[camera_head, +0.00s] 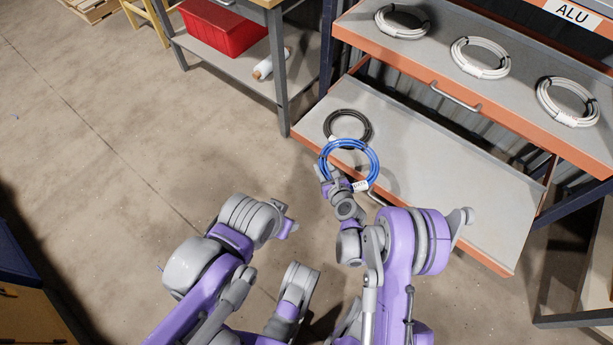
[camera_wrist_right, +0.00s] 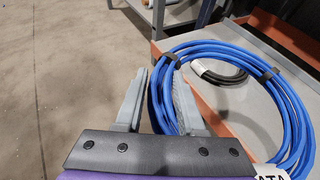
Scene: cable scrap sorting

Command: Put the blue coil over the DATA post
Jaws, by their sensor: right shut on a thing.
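The blue coil (camera_head: 376,165) is held up in front of the lower tray, tilted, with a white tag (camera_head: 361,186) on its near side. My right gripper (camera_head: 326,176) is shut on the left part of the coil. In the right wrist view the blue coil (camera_wrist_right: 292,112) passes between the two fingers of the right gripper (camera_wrist_right: 162,90), and its tag (camera_wrist_right: 272,171) shows letters ending in "ATA". My left gripper (camera_head: 286,227) is out over the floor, left of the right arm; its jaws are too small to judge. No DATA post can be made out.
A black coil (camera_head: 333,118) lies on the lower pull-out tray (camera_head: 440,190) behind the blue coil. Several white coils lie on the upper tray (camera_head: 440,55) below an ALU sign (camera_head: 573,14). A bench with a red bin (camera_head: 225,30) stands behind. Floor to the left is clear.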

